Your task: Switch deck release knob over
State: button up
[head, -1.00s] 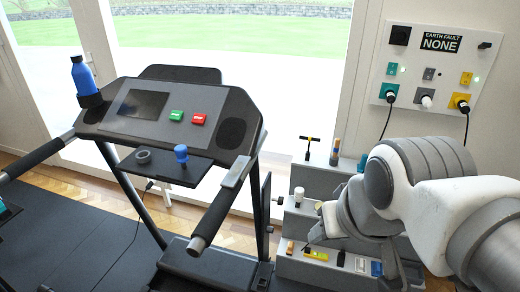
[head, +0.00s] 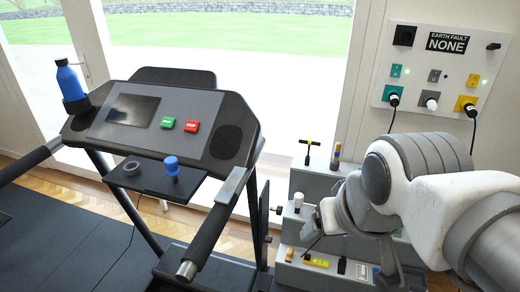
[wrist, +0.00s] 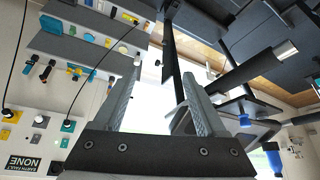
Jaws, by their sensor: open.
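The treadmill (head: 215,150) stands at the left and middle of the head view. A small dark knob (head: 277,210) sticks out from the right side of its near upright; I cannot tell for certain that this is the deck release knob, or how it is set. My gripper (head: 308,220) is partly hidden by my arm, to the right of that upright and in front of the grey stepped shelf. In the wrist view my gripper (wrist: 162,72) is open and empty, with a dark treadmill post (wrist: 170,60) beyond the gap between the fingers.
The grey stepped shelf (head: 318,183) holds several small items, among them a yellow-topped T-handle (head: 309,145). A wall panel (head: 413,68) with plugs and cords is at the right. The treadmill's handrail (head: 210,225) juts towards me. A blue bottle (head: 68,80) stands on the console.

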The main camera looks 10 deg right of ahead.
jog(key=w+a+f+m+g+y+b, duration=0.1)
jog(key=w+f+m+g+y+b, duration=0.3)
jog(key=w+f+m+b, duration=0.55)
jog(key=m+t+y+b, duration=0.5)
jog(key=m+y+b, duration=0.2)
jog(key=m+y, duration=0.45)
send_near(281, 211)
jog(key=shift+n+y, duration=0.5)
jog(key=shift+y, duration=0.05)
jog(key=x, duration=0.3)
jog(key=f+x, duration=0.1)
jog(key=x, duration=0.2)
jog(key=w+f+b+x, duration=0.1)
jog(key=x, duration=0.3)
jog(key=shift+w+d, duration=0.15)
jog(key=shift+d, duration=0.05)
grip_shut()
